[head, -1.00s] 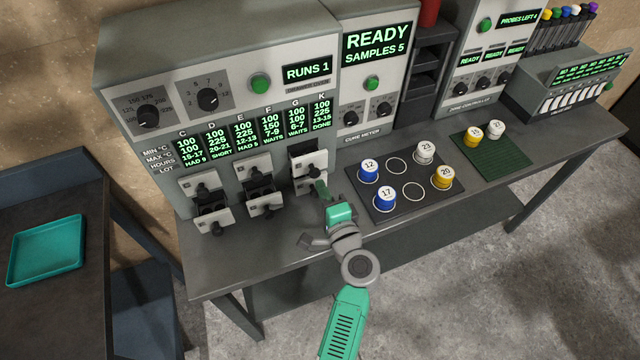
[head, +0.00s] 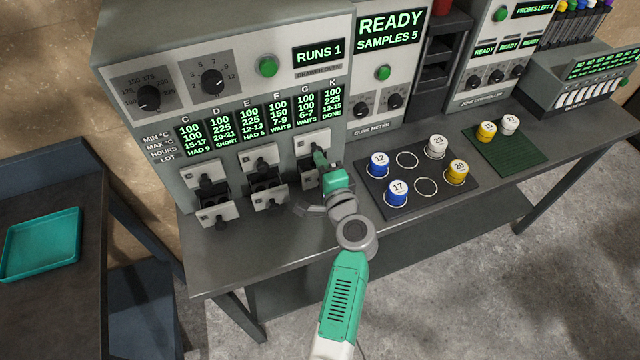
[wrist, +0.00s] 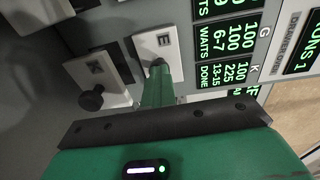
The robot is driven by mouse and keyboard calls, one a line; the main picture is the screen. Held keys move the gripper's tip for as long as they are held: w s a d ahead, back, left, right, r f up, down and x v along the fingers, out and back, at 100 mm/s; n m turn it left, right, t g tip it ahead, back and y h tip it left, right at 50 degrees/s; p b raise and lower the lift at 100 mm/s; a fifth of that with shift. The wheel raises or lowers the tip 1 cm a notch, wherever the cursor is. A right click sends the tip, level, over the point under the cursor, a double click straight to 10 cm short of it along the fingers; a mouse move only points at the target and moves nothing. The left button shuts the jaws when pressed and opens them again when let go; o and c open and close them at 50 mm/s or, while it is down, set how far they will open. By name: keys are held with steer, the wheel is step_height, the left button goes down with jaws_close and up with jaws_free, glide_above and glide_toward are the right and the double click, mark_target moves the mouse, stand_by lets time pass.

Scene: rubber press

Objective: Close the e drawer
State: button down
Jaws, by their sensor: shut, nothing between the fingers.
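The E drawer has a pale front marked E in the wrist view (wrist: 155,42), with a dark knob. In the head view it is the upper right drawer front (head: 312,142). It looks flush or nearly flush with the cabinet; a small gap cannot be ruled out. My gripper (wrist: 158,66) is shut and empty, its green fingers at the knob of the E front, apparently touching it. In the head view my gripper (head: 320,158) reaches up to that front and partly hides the drawer below.
The drawer below E (wrist: 92,80) stands open, its dark inside showing. The lower left (head: 218,213) and lower middle (head: 270,196) drawers also stand out. A black sample board (head: 412,198) with blue, white and yellow pots lies just right of my arm.

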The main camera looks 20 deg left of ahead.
steer(key=shift+f, duration=0.25)
steer(key=shift+d+r, duration=0.1)
steer(key=p+v, duration=0.3)
steer(key=v, duration=1.1)
steer(key=shift+r, duration=0.2)
